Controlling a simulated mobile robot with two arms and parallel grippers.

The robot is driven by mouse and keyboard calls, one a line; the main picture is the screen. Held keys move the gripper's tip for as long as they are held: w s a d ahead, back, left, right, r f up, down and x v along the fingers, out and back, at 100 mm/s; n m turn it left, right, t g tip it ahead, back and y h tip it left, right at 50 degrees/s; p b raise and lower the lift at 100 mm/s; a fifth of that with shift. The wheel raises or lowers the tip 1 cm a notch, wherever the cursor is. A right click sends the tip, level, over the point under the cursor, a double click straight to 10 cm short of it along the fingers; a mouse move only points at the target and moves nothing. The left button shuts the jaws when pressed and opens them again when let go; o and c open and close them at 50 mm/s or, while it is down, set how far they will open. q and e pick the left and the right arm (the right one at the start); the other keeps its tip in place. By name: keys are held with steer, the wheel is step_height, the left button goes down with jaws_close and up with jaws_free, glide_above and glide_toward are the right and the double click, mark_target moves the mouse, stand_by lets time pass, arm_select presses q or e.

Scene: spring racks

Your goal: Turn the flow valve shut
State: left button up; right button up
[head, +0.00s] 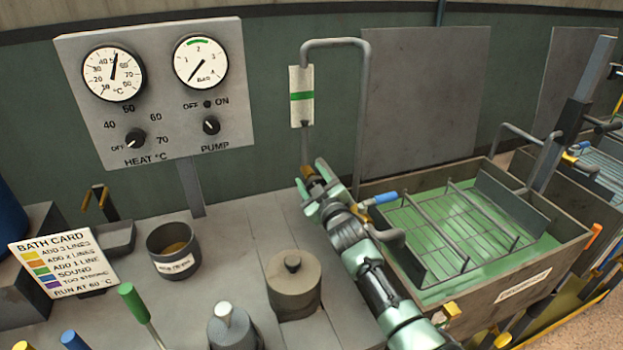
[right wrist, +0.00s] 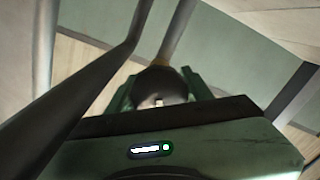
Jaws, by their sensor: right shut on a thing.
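The flow valve (head: 307,172) is a small brass-coloured part on the thin pipe below a white flow gauge (head: 301,97) with a green band. My right gripper (head: 315,182) reaches up to it from the lower right and its fingers are closed around it. In the right wrist view a dark round part (right wrist: 162,84) sits between the green fingers of the gripper (right wrist: 158,98). The fingers hide much of the valve, so I cannot tell how far it is turned. My left gripper is not in view.
A panel (head: 160,90) with two dials and HEAT and PUMP knobs stands at the back left. A green bath tank (head: 545,270) with a wire rack is right of my arm. A lidded grey pot (head: 293,285) and a small cup (head: 173,250) stand on the bench.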

steer(key=o, duration=1.3)
steer(key=shift+s, duration=0.1)
steer(key=v, duration=0.7)
steer(key=shift+s, duration=0.3)
steer(key=shift+o, duration=0.2)
steer(key=shift+d, duration=0.15)
